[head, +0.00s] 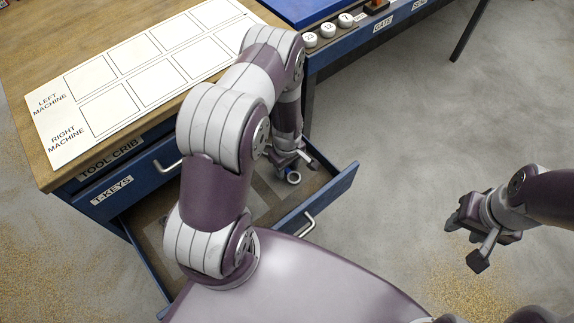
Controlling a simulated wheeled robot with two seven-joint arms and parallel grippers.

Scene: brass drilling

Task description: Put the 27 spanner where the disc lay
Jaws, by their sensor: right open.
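My left arm reaches down into an open drawer (152,222) of the blue bench. Its gripper (293,163) is low inside the drawer, partly hidden by its own wrist, and its jaw opening is unclear. No 27 spanner can be made out; my left arm hides much of the drawer. White numbered discs (329,30) stand in a row on the bench edge at the top. My right gripper (461,238) is open and empty over the floor at the right.
A white sheet (43,122) with empty outlined squares, marked LEFT MACHINE and RIGHT MACHINE, lies on the wooden top (60,35). A closed drawer marked T-KEYS (112,190) is at the left. A blue panel (300,8) is at the top.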

